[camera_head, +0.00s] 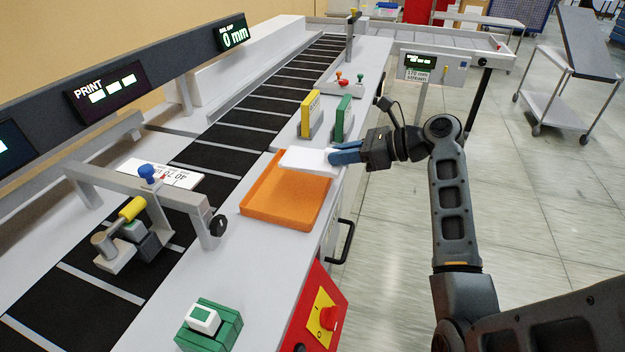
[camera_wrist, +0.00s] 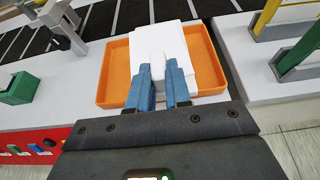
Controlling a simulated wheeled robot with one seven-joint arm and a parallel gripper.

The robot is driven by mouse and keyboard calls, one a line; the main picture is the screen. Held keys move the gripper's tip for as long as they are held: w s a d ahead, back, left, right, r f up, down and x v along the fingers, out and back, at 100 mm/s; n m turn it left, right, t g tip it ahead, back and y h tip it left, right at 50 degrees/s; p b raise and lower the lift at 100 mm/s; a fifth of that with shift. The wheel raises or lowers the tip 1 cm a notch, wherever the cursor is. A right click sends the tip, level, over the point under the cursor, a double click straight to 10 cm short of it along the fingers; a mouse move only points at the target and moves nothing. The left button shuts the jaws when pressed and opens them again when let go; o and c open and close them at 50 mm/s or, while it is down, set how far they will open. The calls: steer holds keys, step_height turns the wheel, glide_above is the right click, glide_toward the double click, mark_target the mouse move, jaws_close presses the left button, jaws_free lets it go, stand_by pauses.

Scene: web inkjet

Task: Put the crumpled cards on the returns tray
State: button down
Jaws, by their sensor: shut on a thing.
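The orange returns tray (camera_head: 285,198) lies on the grey worktop beside the belt, and it also shows in the wrist view (camera_wrist: 117,72). My gripper (camera_head: 332,156) is at the tray's far right corner. In the wrist view its blue fingers (camera_wrist: 158,72) are shut on a small white block-like part at the near edge of the white cards (camera_wrist: 190,50). The flat white cards (camera_head: 303,158) lie over the far part of the tray. I cannot tell whether they touch its floor. I see no clear crumples in them.
Yellow (camera_head: 310,115) and green (camera_head: 343,118) upright frames stand just beyond the tray. The black belt (camera_head: 215,157) runs along its left, with a printed card (camera_head: 165,174) on it.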

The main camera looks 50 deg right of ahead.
mark_target(325, 166)
steer(key=w+a+f, duration=0.1)
steer(key=w, duration=0.1)
steer(key=w+a+f, duration=0.2)
steer(key=shift+a+f, duration=0.15)
steer(key=shift+a, duration=0.05)
steer(key=shift+f, duration=1.95)
steer(key=c, duration=1)
jaws_free()
steer(key=v, duration=1.2)
